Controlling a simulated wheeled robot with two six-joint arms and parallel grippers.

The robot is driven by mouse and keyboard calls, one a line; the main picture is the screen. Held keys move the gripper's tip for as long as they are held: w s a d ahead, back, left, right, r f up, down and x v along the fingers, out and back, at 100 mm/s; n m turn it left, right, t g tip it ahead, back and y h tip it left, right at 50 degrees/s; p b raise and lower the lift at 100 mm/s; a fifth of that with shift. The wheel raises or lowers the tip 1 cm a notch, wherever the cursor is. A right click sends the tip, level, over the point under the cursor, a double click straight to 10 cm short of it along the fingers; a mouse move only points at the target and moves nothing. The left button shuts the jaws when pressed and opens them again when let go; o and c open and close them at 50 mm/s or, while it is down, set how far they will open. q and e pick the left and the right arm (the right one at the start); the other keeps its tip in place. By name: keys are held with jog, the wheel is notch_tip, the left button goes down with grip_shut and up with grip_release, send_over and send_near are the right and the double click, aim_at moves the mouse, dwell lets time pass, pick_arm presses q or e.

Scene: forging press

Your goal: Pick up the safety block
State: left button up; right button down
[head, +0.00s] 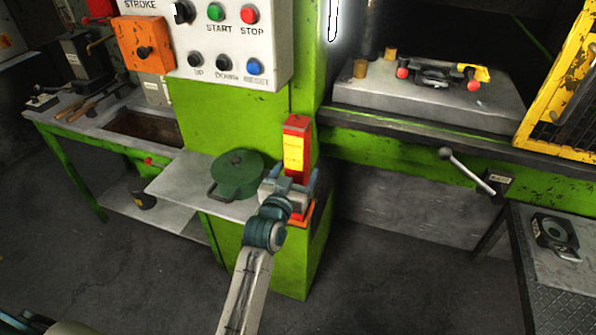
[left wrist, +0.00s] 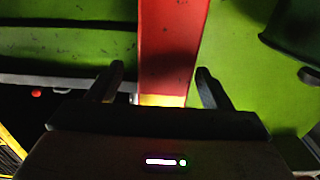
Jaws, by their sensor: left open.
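The safety block (head: 296,140) is a tall red block with a yellow label, standing upright against the green press column. An orange holder (head: 308,214) shows at its lower end. My left gripper (head: 290,184) is in front of the block's lower part and hides some of it. In the left wrist view the red block (left wrist: 170,50) lies between the two spread fingers of the gripper (left wrist: 158,85), with gaps on both sides. The gripper is open, and I cannot tell how deep the block sits between the fingers. My right gripper is not in view.
The button panel (head: 225,40) is above. The press bed (head: 430,100) and a ball-ended lever (head: 468,170) are to the right. A workbench (head: 90,125) stands at left.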

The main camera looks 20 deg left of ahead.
pick_arm(q)
jog(key=w+p, duration=0.1)
jog(key=w, duration=0.1)
jog(key=w+r, duration=0.1)
jog(key=shift+w+a+p, duration=0.15)
jog(key=shift+w+p, duration=0.2)
jog(key=shift+w+f, duration=0.25)
jog(key=shift+w, duration=0.1)
jog(key=shift+c, duration=0.2)
jog(key=shift+s, duration=0.1)
jog(key=c, duration=0.4)
grip_shut()
jog(key=shift+r, duration=0.15)
